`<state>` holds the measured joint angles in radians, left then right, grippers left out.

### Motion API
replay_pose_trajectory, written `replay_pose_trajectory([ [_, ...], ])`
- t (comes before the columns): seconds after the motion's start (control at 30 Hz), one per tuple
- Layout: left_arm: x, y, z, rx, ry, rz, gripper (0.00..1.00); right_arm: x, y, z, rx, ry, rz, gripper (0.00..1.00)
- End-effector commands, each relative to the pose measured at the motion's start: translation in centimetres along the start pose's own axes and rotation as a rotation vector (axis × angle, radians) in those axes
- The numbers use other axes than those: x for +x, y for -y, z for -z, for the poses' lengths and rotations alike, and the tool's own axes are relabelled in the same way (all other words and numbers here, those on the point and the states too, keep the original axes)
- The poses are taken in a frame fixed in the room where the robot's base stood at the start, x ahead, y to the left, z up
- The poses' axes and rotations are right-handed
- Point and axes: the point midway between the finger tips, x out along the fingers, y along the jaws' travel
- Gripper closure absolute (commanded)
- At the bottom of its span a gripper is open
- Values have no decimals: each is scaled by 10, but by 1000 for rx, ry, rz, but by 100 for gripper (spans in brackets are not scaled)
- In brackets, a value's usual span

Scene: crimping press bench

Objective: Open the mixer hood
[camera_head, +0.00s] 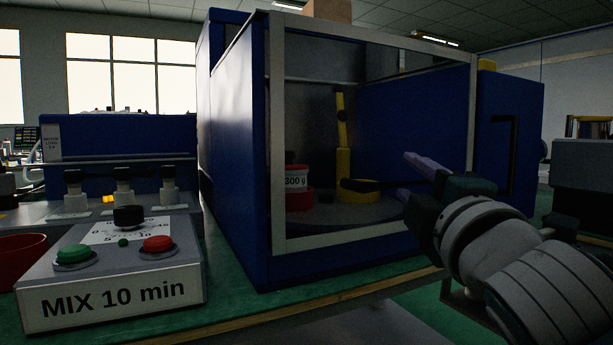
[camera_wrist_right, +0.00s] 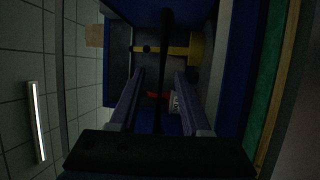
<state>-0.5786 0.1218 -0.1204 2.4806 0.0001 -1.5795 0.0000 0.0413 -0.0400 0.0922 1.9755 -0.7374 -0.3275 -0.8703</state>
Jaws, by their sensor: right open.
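The mixer hood (camera_head: 278,130) is a pale-framed, see-through front on a blue mixer housing (camera_head: 235,150). It looks lowered over the chamber. A dark bar handle (camera_head: 365,185) crosses its lower front, and in the right wrist view this handle (camera_wrist_right: 167,50) runs lengthwise between the fingers. My right gripper (camera_head: 408,180) is open in front of the hood, its two lilac fingers on either side of the bar. In the right wrist view the fingers (camera_wrist_right: 160,80) stand apart with gaps to the handle; contact cannot be told. My left gripper is out of view.
Inside the chamber are a "300 g" container (camera_head: 296,181) and a yellow post (camera_head: 343,160). A control box (camera_head: 115,290) marked "MIX 10 min", with green and red buttons, stands front left. A red bowl (camera_head: 22,249) is at the left edge.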

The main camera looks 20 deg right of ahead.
Motion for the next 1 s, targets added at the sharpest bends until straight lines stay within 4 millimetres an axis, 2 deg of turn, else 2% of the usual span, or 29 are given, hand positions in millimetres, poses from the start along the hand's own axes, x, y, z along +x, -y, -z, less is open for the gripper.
replay_pose_trajectory([
  [0.23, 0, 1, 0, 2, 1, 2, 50, 0, 0, 0, 0, 0, 1, 53],
  [0.67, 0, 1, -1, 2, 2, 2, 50, 0, 0, 0, -1, 0, 0, 100],
  [1.0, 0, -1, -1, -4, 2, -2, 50, 0, 0, 0, -1, 0, 1, 100],
])
